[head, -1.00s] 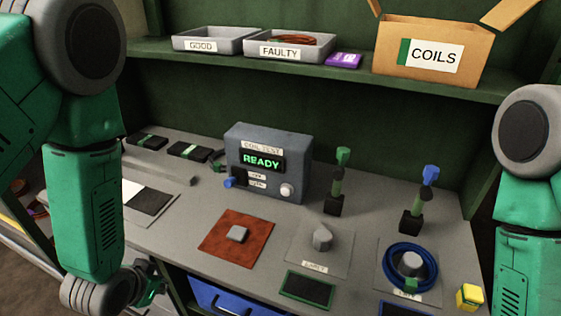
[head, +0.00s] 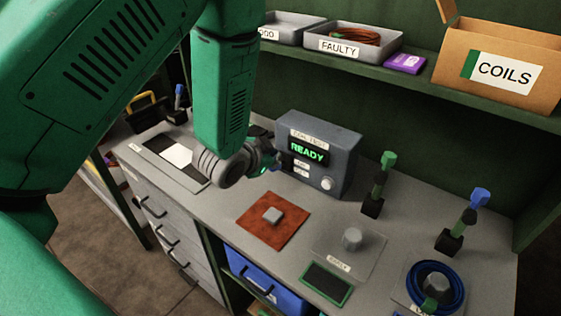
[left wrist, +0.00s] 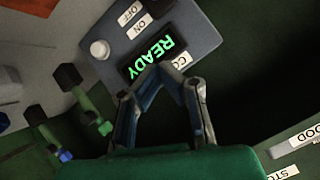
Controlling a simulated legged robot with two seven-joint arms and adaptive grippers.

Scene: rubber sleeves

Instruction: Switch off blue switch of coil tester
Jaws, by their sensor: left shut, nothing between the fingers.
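The coil tester (head: 347,160) is a grey box on the bench with a lit green READY display (head: 308,151) and a white knob (head: 326,184). My left gripper (head: 274,157) is at the left side of its front face and hides the blue switch in the head view. In the left wrist view the tester (left wrist: 198,38) appears rotated, with ON and OFF labels at the top. The left fingers (left wrist: 164,70) are shut and empty, in front of the display; contact cannot be told. The blue switch is not visible there either. My right gripper is out of view.
A red mat (head: 262,232) with a grey block lies before the tester. Posts with green (head: 378,180) and blue (head: 467,215) tops stand to the right, near a blue coil (head: 458,279). The shelf above holds the FAULTY tray (head: 385,38) and COILS box (head: 500,60).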

